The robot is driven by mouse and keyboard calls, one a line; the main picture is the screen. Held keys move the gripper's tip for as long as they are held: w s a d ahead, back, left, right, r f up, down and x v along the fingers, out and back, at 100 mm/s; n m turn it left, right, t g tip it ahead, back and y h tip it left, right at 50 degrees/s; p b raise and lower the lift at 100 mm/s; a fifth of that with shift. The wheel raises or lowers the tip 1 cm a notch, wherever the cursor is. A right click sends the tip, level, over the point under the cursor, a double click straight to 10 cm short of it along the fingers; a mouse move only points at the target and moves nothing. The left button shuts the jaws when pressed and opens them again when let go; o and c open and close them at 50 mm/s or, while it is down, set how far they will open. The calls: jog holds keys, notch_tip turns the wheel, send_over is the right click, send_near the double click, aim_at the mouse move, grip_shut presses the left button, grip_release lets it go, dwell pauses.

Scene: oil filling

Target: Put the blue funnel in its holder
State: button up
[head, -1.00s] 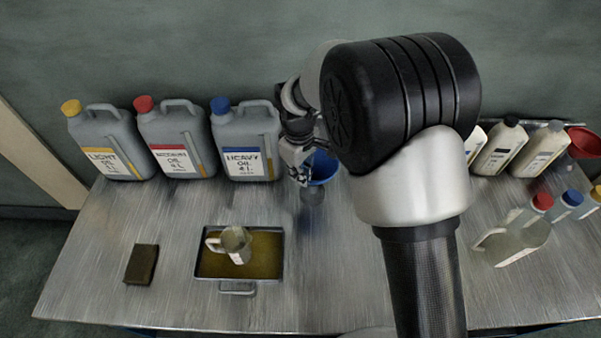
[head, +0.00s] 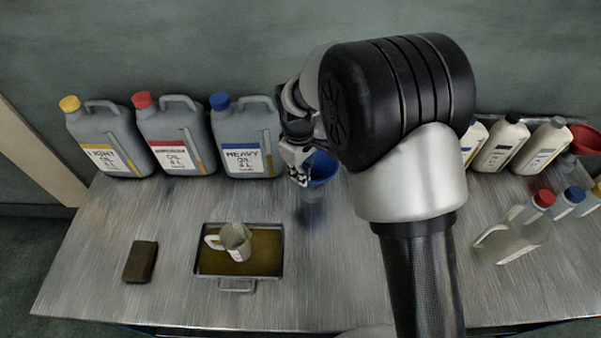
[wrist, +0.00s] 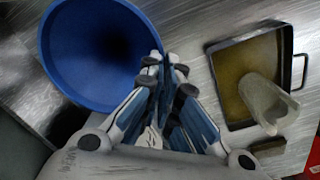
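The blue funnel (head: 322,168) is partly hidden behind my arm in the head view. In the wrist view the funnel (wrist: 95,50) shows its wide mouth from above, with its dark inside facing the camera. My gripper (wrist: 166,62) has its fingers closed together at the funnel's rim. In the head view my gripper (head: 297,172) is at the funnel's left side, above the table. The funnel's spout end is blurred, and I cannot tell what is under it. No blue funnel holder can be clearly made out; my arm covers the area to the right.
A metal tray (head: 240,284) with oil holds a measuring jug (head: 236,240). A brown sponge (head: 141,261) lies left of it. Three oil cans, one being the heavy oil can (head: 246,140), stand behind. Bottles and a red funnel (head: 586,140) are at right. The front middle table is clear.

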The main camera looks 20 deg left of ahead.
jog(key=o, duration=0.6)
jog(key=r, duration=1.2)
jog(key=shift+s+a, duration=0.1)
jog(key=shift+s, duration=0.1)
